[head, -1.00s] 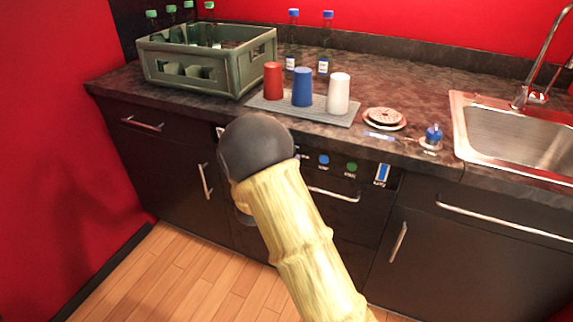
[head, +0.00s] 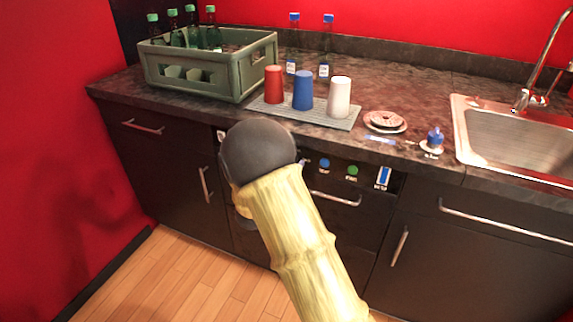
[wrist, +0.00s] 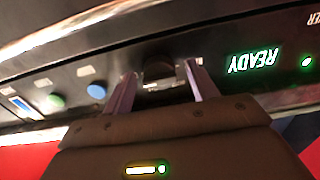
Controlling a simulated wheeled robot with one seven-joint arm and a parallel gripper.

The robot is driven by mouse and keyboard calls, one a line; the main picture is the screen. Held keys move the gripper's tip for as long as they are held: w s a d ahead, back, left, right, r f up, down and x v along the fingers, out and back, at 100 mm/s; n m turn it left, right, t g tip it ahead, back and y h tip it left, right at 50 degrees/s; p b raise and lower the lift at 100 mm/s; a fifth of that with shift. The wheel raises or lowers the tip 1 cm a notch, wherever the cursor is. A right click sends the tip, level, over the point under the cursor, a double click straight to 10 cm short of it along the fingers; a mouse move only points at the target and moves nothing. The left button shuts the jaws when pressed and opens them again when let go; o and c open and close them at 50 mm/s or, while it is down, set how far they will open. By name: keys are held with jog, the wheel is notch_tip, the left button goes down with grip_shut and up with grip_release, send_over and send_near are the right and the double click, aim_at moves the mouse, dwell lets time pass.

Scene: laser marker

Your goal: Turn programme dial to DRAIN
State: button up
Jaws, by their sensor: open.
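The programme dial appears as a dark knob (wrist: 158,68) on the black control panel (wrist: 225,52) in the wrist view. My gripper (wrist: 160,80) is open, with one pale purple finger on each side of the knob. I cannot tell whether the fingers touch it. The dial's pointer and any DRAIN mark are not readable. A green READY display (wrist: 252,60) is lit beside it, upside down in this view. In the head view my own arm hides the dial and the gripper.
The panel also has a blue button (head: 324,163), a green button (head: 351,170) and a blue-white strip (head: 383,177). The counter above holds a green bottle crate (head: 205,75), cups on a grey mat (head: 335,122) and a sink (head: 500,135). The floor (head: 190,285) in front is clear.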

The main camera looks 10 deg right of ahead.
jog(key=shift+s, duration=0.1)
jog(key=p+v, duration=0.1)
jog(key=v, duration=1.6)
jog(key=shift+a, duration=0.1)
jog(key=s+d+f+n+g+y, duration=0.1)
jog(key=s+d+n+g+y, duration=0.4)
jog(key=s, duration=0.3)
jog(key=s+d+f+n+g+y, duration=0.1)
jog(key=s+d+n+g+y, duration=0.1)
jog(key=s+d+g+y, duration=0.4)
notch_tip(320, 180, up, 27)
jog(key=s+g+p, duration=0.1)
jog(key=p, duration=2.7)
jog(key=shift+s+a, duration=0.3)
jog(key=shift+a, duration=0.15)
